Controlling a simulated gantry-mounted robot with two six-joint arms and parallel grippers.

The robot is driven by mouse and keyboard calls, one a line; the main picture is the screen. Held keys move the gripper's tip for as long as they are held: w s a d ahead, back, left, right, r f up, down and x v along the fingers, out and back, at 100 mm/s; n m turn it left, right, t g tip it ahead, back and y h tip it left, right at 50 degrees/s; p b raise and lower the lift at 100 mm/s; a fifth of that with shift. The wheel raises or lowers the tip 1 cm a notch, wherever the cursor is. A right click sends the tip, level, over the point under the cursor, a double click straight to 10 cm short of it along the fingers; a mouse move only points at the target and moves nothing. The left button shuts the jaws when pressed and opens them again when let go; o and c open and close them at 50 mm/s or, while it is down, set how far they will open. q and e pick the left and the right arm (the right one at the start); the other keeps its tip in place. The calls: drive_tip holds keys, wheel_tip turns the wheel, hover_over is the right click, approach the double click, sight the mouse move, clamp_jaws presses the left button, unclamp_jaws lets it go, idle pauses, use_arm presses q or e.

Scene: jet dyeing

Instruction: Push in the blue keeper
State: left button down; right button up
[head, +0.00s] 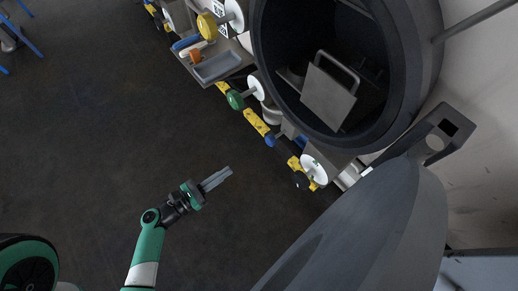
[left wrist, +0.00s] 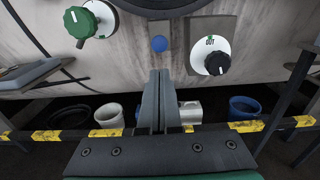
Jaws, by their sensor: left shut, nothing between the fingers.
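The blue keeper (left wrist: 159,43) is a small round blue piece on the grey machine front, just above and beyond my fingertips in the left wrist view. In the head view a small blue spot (head: 270,141) shows below the round opening, between the green and black knobs. I cannot tell how far it stands out. My left gripper (head: 229,170) is shut and empty, pointing towards the machine front. It also shows in the left wrist view (left wrist: 159,74), apart from the keeper. My right gripper is not in view.
A green knob (left wrist: 77,22) and a black knob (left wrist: 215,62) flank the keeper. A yellow-black rail (left wrist: 60,135) runs low, with buckets behind it. The large grey door (head: 370,230) hangs open at right. A grey tray (head: 222,66) sits farther along. Floor left of the machine is clear.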

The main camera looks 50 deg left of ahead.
use_arm(q)
drive_tip(key=p, duration=0.2)
approach(268, 143)
drive_tip(key=w, duration=0.7)
drive_tip(key=shift+d+f, duration=0.1)
drive_tip(key=shift+f, duration=0.15)
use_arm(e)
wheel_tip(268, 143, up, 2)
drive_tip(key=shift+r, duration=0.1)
